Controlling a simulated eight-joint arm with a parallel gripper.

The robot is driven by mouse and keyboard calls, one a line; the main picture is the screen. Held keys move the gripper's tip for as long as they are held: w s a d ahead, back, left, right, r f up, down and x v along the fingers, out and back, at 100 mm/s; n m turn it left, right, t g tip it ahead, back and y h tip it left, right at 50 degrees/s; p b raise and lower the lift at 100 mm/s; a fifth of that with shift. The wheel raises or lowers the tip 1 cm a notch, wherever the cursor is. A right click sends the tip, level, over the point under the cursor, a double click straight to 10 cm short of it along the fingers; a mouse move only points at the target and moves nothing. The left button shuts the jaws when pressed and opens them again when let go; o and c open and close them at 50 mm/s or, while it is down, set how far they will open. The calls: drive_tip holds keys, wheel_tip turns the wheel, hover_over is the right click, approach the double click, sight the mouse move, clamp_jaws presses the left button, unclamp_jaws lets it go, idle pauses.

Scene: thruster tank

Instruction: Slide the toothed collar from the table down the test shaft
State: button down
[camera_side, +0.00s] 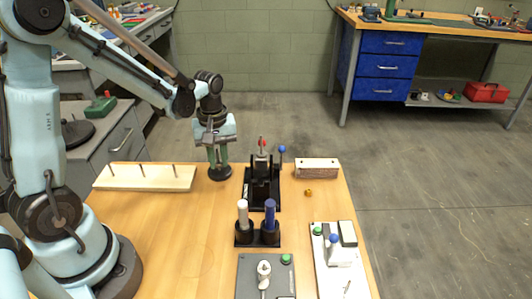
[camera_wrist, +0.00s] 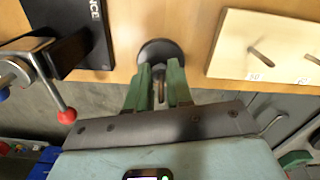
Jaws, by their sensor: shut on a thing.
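My gripper (camera_side: 219,163) is low over a round black base (camera_side: 220,174) near the table's back edge. In the wrist view, the two green fingers of my gripper (camera_wrist: 161,68) overlap the near rim of this black base (camera_wrist: 160,50). A thin brownish rod (camera_wrist: 161,92) shows between the fingers and looks like the test shaft. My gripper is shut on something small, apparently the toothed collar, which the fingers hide. I cannot make out its teeth, or how far down the rod it sits.
A pegged board (camera_side: 145,177) lies left of my gripper. A black fixture with a red-tipped lever (camera_side: 262,185) stands close on the right, with a wooden block (camera_side: 317,168) and a small brass piece (camera_side: 308,193) beyond. Two cylinders in black holders (camera_side: 257,232) stand in front.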

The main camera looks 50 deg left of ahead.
drive_tip(key=shift+f, duration=0.65)
idle(0.3)
drive_tip(key=c, duration=0.9)
unclamp_jaws()
wheel_tip(320, 180, up, 16)
drive_tip(key=shift+r, duration=0.1)
drive_tip(key=shift+d, duration=0.1)
idle(0.7)
